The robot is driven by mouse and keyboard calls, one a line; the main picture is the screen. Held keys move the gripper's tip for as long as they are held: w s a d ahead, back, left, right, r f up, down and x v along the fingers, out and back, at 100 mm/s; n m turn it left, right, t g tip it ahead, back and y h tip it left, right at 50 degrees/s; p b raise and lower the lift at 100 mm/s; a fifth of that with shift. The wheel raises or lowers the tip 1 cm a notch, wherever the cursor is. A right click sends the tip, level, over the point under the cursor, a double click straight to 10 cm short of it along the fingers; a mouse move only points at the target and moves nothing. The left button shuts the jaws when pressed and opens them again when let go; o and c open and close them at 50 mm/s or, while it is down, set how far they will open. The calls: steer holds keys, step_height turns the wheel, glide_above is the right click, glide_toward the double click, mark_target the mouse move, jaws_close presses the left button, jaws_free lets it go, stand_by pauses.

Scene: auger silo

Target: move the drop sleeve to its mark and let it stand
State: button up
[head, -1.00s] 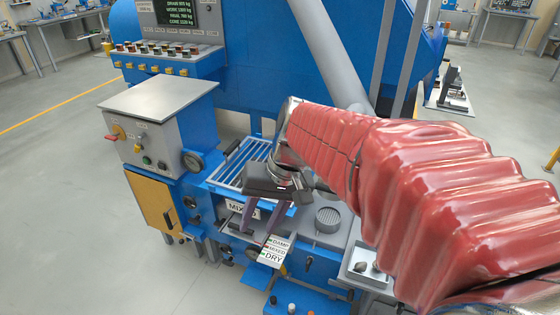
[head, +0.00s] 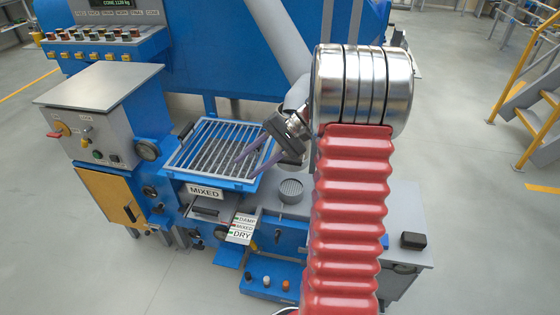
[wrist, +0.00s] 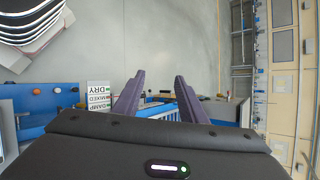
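My gripper (head: 243,168) has two purple fingers and hangs over the right side of the blue-framed grate (head: 168,163). In the wrist view the fingers (wrist: 159,76) stand apart with nothing between them. A short grey cylinder with a slotted top (head: 291,190) stands upright on the grey deck, right of and below my gripper, apart from it. I cannot tell whether it is the drop sleeve. I cannot make out the sleeve's mark. My arm hides part of the deck.
A MIXED label (head: 204,192) is on the grate's front. A DAMP/MIXED/DRY sign (head: 241,229) stands before it. Several small knobs (head: 267,281) line a low blue shelf. A control box (head: 100,110) is at left. A slanted grey pipe (head: 271,40) rises behind. A black block (head: 413,241) lies at right.

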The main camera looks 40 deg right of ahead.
steer(key=d+f+m+t+y, duration=0.1)
steer(key=d+f+m+t, duration=0.15)
steer(key=d, duration=0.45)
steer(key=d+f+m+t+y, duration=0.1)
steer(key=d+f+t, duration=0.1)
steer(key=d+f, duration=0.35)
steer(key=m+t, duration=0.4)
steer(key=t, duration=0.2)
glide_toward(282, 161)
steer(key=s+d, duration=0.2)
steer(key=d, duration=0.1)
steer(key=shift+s+n+h, duration=0.2)
steer(key=shift+n+h, duration=0.05)
steer(key=shift+h, duration=0.15)
steer(key=x, duration=1.4)
steer(key=shift+s+f, duration=0.1)
steer(key=shift+f, duration=0.05)
steer(key=shift+c, duration=0.5)
jaws_close()
